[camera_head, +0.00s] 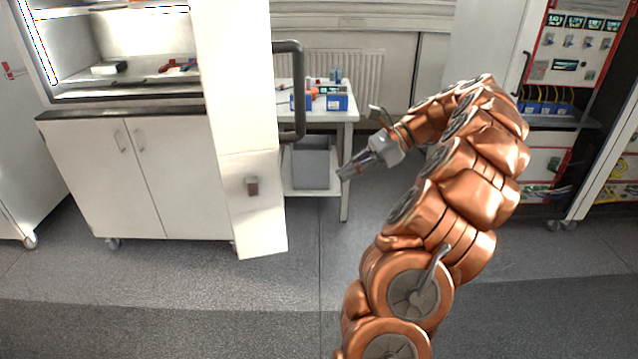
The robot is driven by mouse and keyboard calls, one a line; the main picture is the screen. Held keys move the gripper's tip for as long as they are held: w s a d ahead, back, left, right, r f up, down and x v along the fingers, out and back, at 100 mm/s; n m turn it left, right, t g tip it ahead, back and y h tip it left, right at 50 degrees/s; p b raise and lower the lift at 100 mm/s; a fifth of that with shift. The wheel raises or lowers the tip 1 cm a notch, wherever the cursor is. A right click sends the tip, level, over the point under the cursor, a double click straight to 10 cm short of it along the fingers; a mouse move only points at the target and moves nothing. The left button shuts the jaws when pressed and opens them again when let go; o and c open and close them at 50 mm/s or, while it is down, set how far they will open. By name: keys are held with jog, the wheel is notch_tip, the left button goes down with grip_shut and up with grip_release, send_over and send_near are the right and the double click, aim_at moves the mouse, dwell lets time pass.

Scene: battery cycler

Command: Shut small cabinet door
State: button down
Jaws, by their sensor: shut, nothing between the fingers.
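A tall white door (235,80) stands open at the right side of the cabinet at left, its edge reaching toward me. It carries a large dark bar handle (298,90) on its right side and a small dark latch (252,187) on its lower part. The cabinet's upper compartment (125,40) is open to view, with small items on its shelf. My gripper (345,172) is shut and empty. It points left, to the right of the door and its handle, apart from both in the picture.
Below the compartment are two closed white lower doors (130,180). Behind my gripper stands a white table (345,115) with blue boxes and a grey bin (312,165) below. An equipment rack (570,60) stands at right. The grey floor (200,290) in front is clear.

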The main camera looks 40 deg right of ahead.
jog(key=a+r+x, duration=0.1)
jog(key=r+x, duration=0.1)
jog(key=x, duration=1.1)
jog(key=shift+w+a, duration=0.2)
jog(key=shift+w, duration=0.05)
jog(key=shift+f, duration=0.15)
dwell(0.3)
